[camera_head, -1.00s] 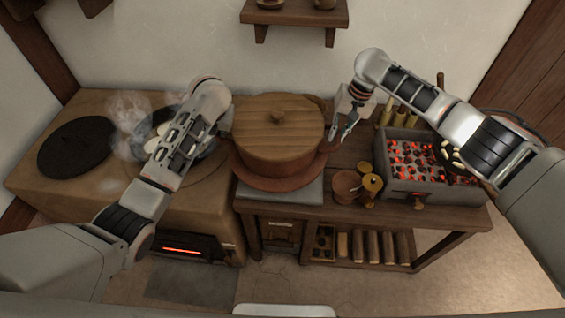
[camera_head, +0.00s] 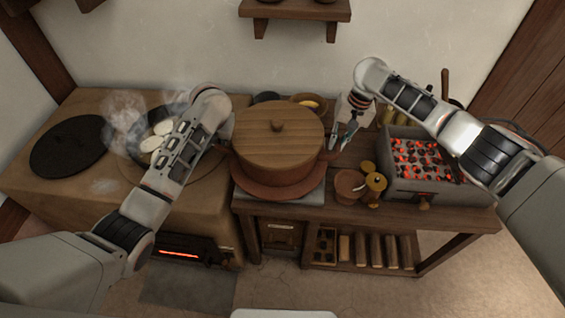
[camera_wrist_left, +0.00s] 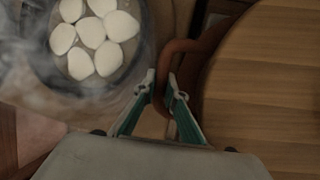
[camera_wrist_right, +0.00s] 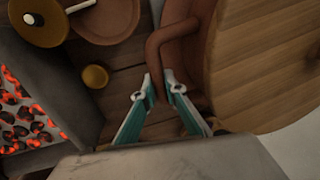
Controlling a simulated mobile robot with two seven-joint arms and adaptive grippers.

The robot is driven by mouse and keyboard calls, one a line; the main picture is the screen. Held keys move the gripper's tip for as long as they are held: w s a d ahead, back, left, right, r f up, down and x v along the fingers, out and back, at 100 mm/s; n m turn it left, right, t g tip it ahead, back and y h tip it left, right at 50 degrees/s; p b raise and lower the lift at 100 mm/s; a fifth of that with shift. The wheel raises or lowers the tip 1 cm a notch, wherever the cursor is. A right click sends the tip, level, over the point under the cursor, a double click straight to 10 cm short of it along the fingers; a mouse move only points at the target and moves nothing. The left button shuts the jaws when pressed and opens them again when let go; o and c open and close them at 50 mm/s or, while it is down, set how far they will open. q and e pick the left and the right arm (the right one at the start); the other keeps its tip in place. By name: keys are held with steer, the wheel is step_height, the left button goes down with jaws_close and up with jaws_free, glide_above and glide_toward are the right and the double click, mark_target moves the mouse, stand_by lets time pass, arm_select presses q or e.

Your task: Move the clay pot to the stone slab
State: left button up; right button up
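The brown clay pot (camera_head: 255,172) has a round wooden lid with a knob and a handle on each side. It is over the grey stone slab (camera_head: 308,198), which shows only along its front; I cannot tell whether the pot touches it. My left gripper (camera_wrist_left: 161,88) is shut around the pot's left handle (camera_wrist_left: 178,50). My right gripper (camera_wrist_right: 160,88) is shut around the right handle (camera_wrist_right: 160,40). The left fingertips are hidden behind the arm in the head view; the right gripper (camera_head: 344,136) shows there beside the pot.
A steaming pan (camera_head: 152,128) with white pieces sits on the stove left. A small clay bowl (camera_head: 349,185) and brass containers (camera_head: 375,187) stand right of the pot. A box of glowing coals (camera_head: 425,160) is farther right. A wooden shelf (camera_head: 295,12) is above.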

arm_select(q)
steer(key=o, duration=0.4)
steer(key=shift+a+r, duration=0.1)
steer(key=shift+a, duration=0.1)
arm_select(e)
steer(key=o, duration=0.4)
steer(key=shift+d, duration=0.2)
arm_select(q)
steer(key=shift+d, duration=0.1)
arm_select(e)
steer(key=shift+a, duration=0.1)
steer(key=shift+r, duration=0.55)
arm_select(q)
steer(key=v, duration=1.2)
arm_select(e)
step_height(320, 180, up, 11)
steer(key=d, duration=0.2)
steer(key=shift+s+f, duration=0.1)
steer(key=shift+f, duration=0.05)
